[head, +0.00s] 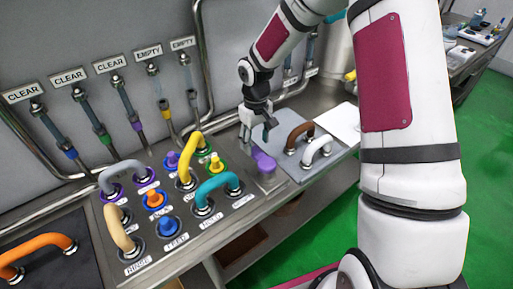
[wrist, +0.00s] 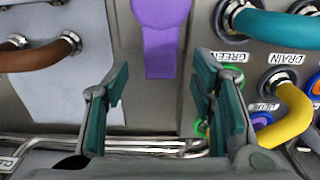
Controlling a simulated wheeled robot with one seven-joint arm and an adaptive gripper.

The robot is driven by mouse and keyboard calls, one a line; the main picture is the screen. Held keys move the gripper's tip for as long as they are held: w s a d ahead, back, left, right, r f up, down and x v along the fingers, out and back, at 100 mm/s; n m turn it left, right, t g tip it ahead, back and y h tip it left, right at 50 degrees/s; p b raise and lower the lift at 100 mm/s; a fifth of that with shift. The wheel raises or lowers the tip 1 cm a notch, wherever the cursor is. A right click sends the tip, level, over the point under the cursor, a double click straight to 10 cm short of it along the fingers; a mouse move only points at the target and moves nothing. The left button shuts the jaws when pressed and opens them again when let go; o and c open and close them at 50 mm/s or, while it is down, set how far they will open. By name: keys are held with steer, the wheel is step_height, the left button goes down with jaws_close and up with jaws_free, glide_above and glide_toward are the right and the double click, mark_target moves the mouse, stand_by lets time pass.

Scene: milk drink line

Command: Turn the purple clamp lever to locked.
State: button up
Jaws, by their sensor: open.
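The purple clamp lever (head: 264,160) stands on the steel counter between the panel of coloured hoses and a grey plate. In the wrist view the lever (wrist: 160,40) shows as a flat purple arm at the top centre, with its upper end cut off by the frame edge. My gripper (head: 257,132) is above and just behind the lever, pointing down. In the wrist view my gripper (wrist: 162,85) is open, with its teal-padded fingers apart and nothing between them. The lever lies ahead of the gap, apart from the fingers. No lock marking is readable.
The grey plate (head: 285,155) to the right carries a brown hose (head: 299,135) and a white hose (head: 317,150). To the left, a teal hose (head: 215,186), a yellow hose (head: 190,155) and several coloured plugs crowd the panel. Pipes run along the back wall.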

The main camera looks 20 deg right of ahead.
mark_target(256, 151)
steer(key=shift+f, duration=1.75)
jaws_close()
